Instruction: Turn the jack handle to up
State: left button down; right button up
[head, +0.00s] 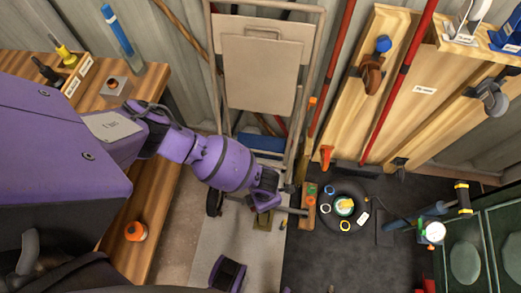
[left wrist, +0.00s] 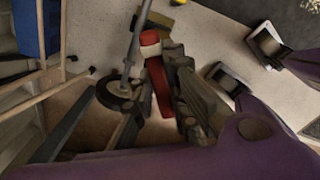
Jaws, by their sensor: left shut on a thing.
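My left gripper (head: 272,200) is low over the pale floor strip, beside the foot of the folding hand truck. In the left wrist view its dark fingers (left wrist: 165,98) are shut around a red bar with a white band, which I take to be the jack handle (left wrist: 159,82). Its upper end shows beyond the fingers; the lower part is hidden between them. In the head view the wrist covers most of the handle. An olive block (head: 262,221) lies on the floor just below the gripper, and also shows in the left wrist view (left wrist: 158,20).
The hand truck (head: 214,110) with its wheel (head: 214,203) stands close behind the gripper. A wooden block (head: 309,207) and a black tyre (head: 343,228) holding small items lie to the right. The wooden workbench (head: 155,215) is at left.

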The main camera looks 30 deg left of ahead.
pick_arm(q)
jog(key=m+b, duration=0.2)
jog(key=m, duration=0.3)
jog(key=shift+m, duration=0.7)
jog(key=c, duration=1.7)
grip_release()
jog(key=shift+w, duration=0.1)
